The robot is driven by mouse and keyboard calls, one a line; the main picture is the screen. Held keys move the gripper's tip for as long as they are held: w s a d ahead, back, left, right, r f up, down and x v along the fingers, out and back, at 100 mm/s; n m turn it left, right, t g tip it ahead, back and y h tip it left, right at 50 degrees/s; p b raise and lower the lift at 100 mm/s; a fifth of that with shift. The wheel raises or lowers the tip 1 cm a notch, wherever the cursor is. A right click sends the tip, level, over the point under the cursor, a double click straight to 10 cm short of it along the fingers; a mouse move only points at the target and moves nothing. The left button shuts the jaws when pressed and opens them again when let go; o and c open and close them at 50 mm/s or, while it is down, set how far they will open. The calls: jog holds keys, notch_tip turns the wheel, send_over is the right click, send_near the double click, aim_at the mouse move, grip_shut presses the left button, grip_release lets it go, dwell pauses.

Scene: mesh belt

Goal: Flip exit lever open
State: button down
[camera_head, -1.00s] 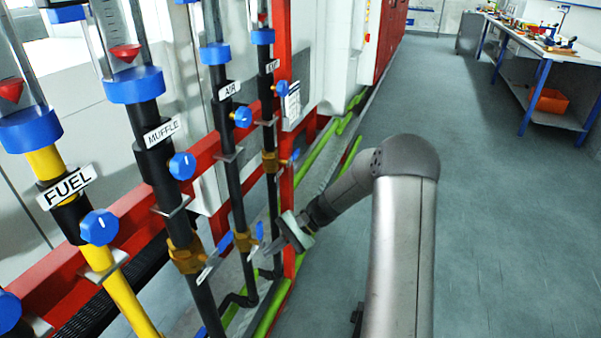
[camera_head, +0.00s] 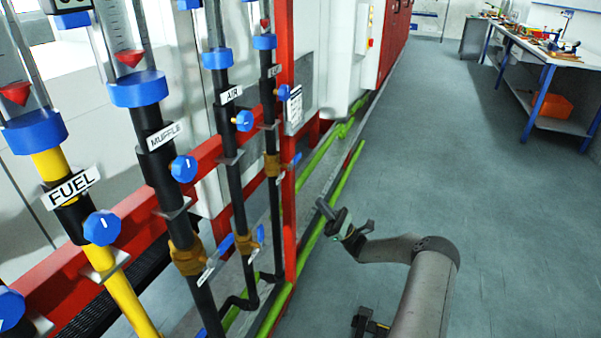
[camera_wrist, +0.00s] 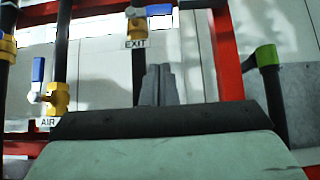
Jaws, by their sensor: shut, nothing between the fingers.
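The exit lever (camera_wrist: 158,10) is a blue handle on a brass valve (camera_wrist: 137,28) above the EXIT label at the top of the wrist view. It points sideways to the right. In the head view the blue lever (camera_head: 296,158) shows beside the red post, on the rightmost black pipe's brass valve (camera_head: 271,163). My gripper (camera_head: 323,205) is shut and empty, to the right of and lower than the lever in the picture, apart from it. In the wrist view the closed fingers (camera_wrist: 158,85) point up below the EXIT valve.
The air valve (camera_wrist: 58,97) has an upright blue lever (camera_wrist: 38,70) at left in the wrist view. A red post (camera_head: 289,220) stands between the pipes and my gripper. Green pipes (camera_head: 340,190) run along the floor. Open floor (camera_head: 420,150) lies to the right.

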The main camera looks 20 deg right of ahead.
aim_at(295, 161)
jog(key=r+p+x, duration=0.1)
jog(key=x, duration=0.5)
jog(key=s+d+r+p+x, duration=0.1)
jog(key=p+x, duration=0.1)
jog(key=x, duration=0.5)
jog(key=shift+s, duration=0.35)
